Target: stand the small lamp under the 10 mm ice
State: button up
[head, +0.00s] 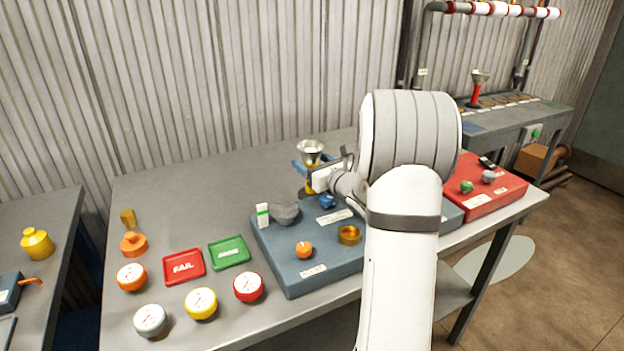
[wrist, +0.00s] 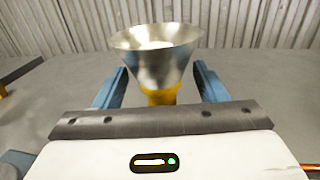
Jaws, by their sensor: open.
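A lamp with a flared silver cup (head: 311,148) and a yellow body stands on the grey table behind the blue-grey board. My gripper (head: 312,168) is at this lamp, its blue fingers open. In the wrist view the lamp's cup (wrist: 156,58) and yellow body (wrist: 161,97) are between the open fingers (wrist: 160,85), with a gap on each side. Above that bench runs a pipe with white ice-like sleeves (head: 500,9) between red bands. I cannot read any thickness there.
The board (head: 290,278) holds several knobs and a grey bowl (head: 285,214). A red case (head: 505,190) is at the right. Red (head: 184,266) and green (head: 229,252) trays and several gauges lie at the left. The table's back left is clear. My arm hides part of the middle.

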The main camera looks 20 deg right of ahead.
jog(key=shift+w, duration=0.35)
jog(key=shift+c, duration=0.4)
grip_shut()
jog(key=shift+r, duration=0.1)
